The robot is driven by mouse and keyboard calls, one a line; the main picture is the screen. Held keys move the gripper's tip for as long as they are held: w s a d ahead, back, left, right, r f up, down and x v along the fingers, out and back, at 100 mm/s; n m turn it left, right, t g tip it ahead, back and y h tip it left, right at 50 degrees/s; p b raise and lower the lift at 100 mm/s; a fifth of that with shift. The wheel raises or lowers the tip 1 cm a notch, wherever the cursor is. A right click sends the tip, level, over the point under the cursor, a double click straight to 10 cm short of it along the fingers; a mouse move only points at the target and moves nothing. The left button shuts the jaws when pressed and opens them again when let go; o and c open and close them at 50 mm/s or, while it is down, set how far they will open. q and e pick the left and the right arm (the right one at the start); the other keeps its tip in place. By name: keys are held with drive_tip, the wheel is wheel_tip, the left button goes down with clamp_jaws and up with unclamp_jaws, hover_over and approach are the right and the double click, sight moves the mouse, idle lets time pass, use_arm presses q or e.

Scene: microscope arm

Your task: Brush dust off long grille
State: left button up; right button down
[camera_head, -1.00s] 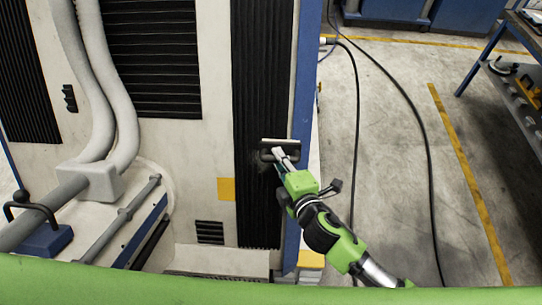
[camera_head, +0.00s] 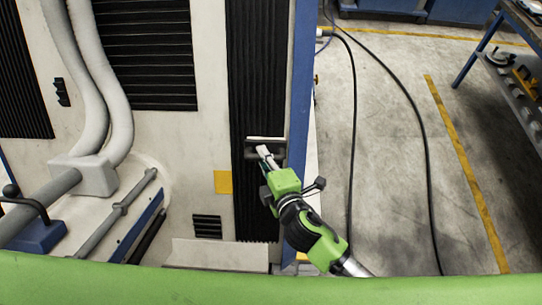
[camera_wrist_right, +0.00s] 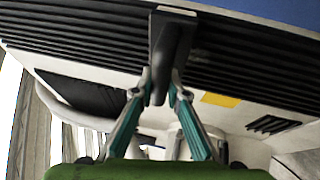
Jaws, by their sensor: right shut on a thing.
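The long grille (camera_head: 257,75) is a tall black ribbed strip near the right edge of the pale machine in the head view. It runs across the top of the right wrist view (camera_wrist_right: 90,45). The brush (camera_head: 265,150) has a dark body with a pale edge and lies against the grille, below its middle. It also shows in the right wrist view (camera_wrist_right: 172,40). My right gripper (camera_wrist_right: 160,85) is shut on the brush's dark handle, one finger on each side. It also shows in the head view (camera_head: 268,160). The brush hides the patch of grille behind it. My left gripper is not in view.
A wider dark grille (camera_head: 150,50) and thick pale hoses (camera_head: 90,85) are to the left. A yellow label (camera_head: 222,182) and a small vent (camera_head: 207,226) sit beside the long grille. Black cables (camera_head: 353,140) lie on the open floor at right. A blue-legged table (camera_head: 490,50) stands far right.

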drive_tip(key=shift+s+a+f+b, duration=0.5)
drive_tip(key=shift+a+f+b, duration=0.8)
drive_tip(key=shift+a, duration=3.55)
drive_tip(key=d+p, duration=0.4)
drive_tip(key=d, duration=0.9)
drive_tip(key=shift+r, duration=0.4)
drive_tip(key=s+r+p, duration=0.2)
drive_tip(key=s+r, duration=0.1)
drive_tip(key=s, duration=0.2)
drive_tip(key=shift+s, duration=0.2)
